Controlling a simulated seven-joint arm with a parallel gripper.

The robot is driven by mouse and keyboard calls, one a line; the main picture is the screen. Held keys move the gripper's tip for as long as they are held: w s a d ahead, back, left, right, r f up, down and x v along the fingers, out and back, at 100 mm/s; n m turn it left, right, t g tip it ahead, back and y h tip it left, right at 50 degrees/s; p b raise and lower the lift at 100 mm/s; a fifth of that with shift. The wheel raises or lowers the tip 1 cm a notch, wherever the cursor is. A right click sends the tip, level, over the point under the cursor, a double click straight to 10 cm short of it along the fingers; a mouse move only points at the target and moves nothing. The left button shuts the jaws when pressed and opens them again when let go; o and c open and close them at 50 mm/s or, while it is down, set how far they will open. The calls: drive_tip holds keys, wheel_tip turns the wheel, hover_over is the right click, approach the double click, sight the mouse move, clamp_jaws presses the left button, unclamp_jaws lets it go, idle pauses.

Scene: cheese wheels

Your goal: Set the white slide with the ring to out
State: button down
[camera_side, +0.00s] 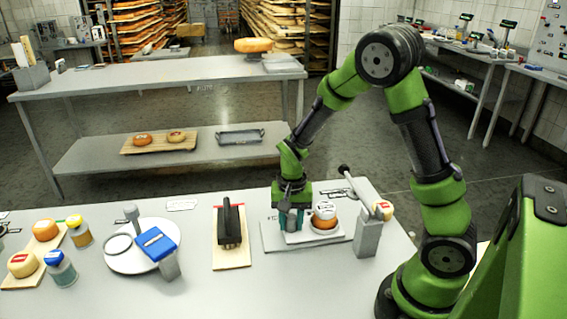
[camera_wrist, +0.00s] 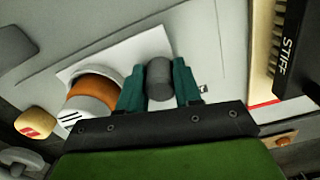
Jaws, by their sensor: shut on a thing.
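The white slide (camera_side: 305,239) lies flat on a grey base plate (camera_side: 275,246); it also shows in the wrist view (camera_wrist: 117,52). My gripper (camera_side: 291,222) is low over the slide, left of the ring in the side view. In the wrist view its teal fingers (camera_wrist: 159,80) are shut on an upright grey knob (camera_wrist: 160,75). The ring is beside the fingers. A small dark marking (camera_wrist: 203,89) lies beyond the right finger, partly hidden and unreadable.
A grey post with a lever (camera_side: 368,236) stands right of the ring. A black brush marked STIFF (camera_wrist: 288,45) lies on a board (camera_side: 232,258) to the left. Further left is a white round plate (camera_side: 125,262).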

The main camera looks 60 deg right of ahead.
drive_tip(key=w+a, duration=0.3)
drive_tip(key=shift+r, duration=0.1)
drive_tip(key=c, duration=0.8)
unclamp_jaws()
drive_tip(key=shift+s, duration=0.1)
drive_tip(key=shift+d, duration=0.1)
wheel_tip(320, 180, up, 17)
drive_tip(key=shift+f, duration=0.1)
